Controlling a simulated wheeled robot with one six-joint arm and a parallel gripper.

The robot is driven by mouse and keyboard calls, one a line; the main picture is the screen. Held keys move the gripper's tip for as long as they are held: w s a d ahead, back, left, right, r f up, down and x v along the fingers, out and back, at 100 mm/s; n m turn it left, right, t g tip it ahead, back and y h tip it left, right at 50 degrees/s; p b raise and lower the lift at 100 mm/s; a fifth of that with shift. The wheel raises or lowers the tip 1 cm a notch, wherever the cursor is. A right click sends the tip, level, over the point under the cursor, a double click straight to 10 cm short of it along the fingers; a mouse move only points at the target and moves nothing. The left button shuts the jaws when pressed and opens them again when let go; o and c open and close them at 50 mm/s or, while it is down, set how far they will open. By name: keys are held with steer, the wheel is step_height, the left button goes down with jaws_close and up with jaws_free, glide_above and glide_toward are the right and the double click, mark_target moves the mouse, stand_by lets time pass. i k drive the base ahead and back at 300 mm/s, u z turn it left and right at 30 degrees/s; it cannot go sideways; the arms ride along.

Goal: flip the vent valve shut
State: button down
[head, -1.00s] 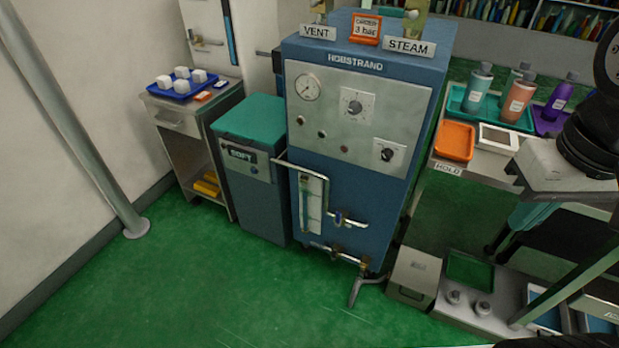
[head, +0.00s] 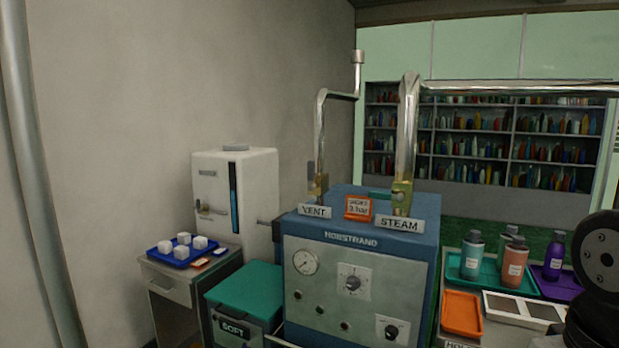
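The vent valve (head: 319,187) is a small brass body at the foot of the thinner bent pipe on top of the blue boiler cabinet (head: 365,238). It stands behind the VENT sign (head: 315,212). A narrow grey lever (head: 311,172) appears upright beside the vent pipe, roughly in line with it. A second brass valve (head: 402,194) sits on the thicker steam pipe, behind the STEAM sign (head: 400,225), with a green lever (head: 380,195) lying sideways. My gripper is not in view. A dark round part at the right edge appears to be my arm.
An orange card (head: 358,207) stands between the signs. Left are a white tank (head: 235,195), a blue tray of white cubes (head: 163,250) and a teal-lidded bin (head: 245,290).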

mark_target(311, 187)
steer(key=u, duration=0.55)
steer(key=i, duration=0.75)
steer(key=z, duration=0.2)
